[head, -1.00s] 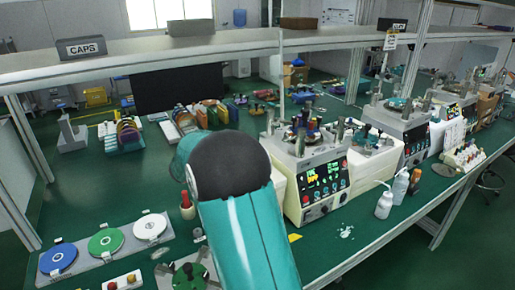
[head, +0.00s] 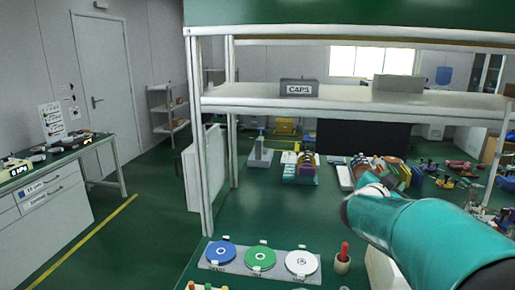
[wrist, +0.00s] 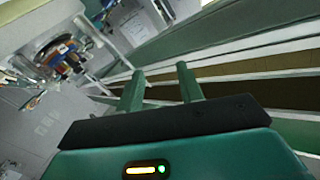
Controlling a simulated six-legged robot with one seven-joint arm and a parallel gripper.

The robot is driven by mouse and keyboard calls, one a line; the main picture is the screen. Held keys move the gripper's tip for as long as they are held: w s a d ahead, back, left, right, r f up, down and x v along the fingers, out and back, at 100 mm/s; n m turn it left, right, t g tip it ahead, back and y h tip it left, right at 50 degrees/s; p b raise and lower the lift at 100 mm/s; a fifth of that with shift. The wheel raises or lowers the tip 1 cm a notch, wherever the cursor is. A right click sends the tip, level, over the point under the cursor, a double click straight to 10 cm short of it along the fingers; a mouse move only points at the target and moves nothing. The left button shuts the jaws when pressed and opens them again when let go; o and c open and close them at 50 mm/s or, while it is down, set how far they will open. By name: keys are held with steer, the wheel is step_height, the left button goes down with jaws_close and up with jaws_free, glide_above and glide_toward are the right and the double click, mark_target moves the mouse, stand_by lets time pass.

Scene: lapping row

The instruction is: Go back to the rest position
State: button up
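My gripper (wrist: 160,90) shows in the wrist view with its two green fingers apart and nothing between them. Beyond the fingers are blurred, tilted shelf-like edges and a machine at the upper left; I see no contact with them. In the head view my teal arm reaches in from the lower right, and the gripper itself is not visible there.
A green bench holds a tray (head: 212,264) with blue, green and white discs. A shelf (head: 345,104) with a CAPS box (head: 299,88) runs above it. A white door (head: 99,98) and a cabinet (head: 45,205) stand left. The floor with a yellow line (head: 85,240) is clear.

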steer(key=s+a+n+t+y, duration=0.1)
steer(key=s+a+n+y, duration=0.25)
steer(key=a, duration=0.35)
steer(key=s+a+f+n+y, duration=0.1)
steer(key=s+a+n+y, duration=0.15)
steer(key=a+y, duration=0.3)
steer(key=s+a+n+t+y, duration=0.1)
steer(key=s+a+n+y, duration=0.25)
steer(key=a, duration=0.35)
steer(key=s+a+f+n+g, duration=0.1)
steer(key=s+f+g, duration=0.3)
steer(key=s, duration=0.6)
steer(key=s+a+f+n+g, duration=0.2)
steer(key=s+f, duration=0.5)
steer(key=s, duration=0.4)
steer(key=shift+a+n+g, duration=0.15)
steer(key=shift+n+g, duration=0.6)
steer(key=shift+g, duration=0.35)
steer(key=shift+y, duration=0.25)
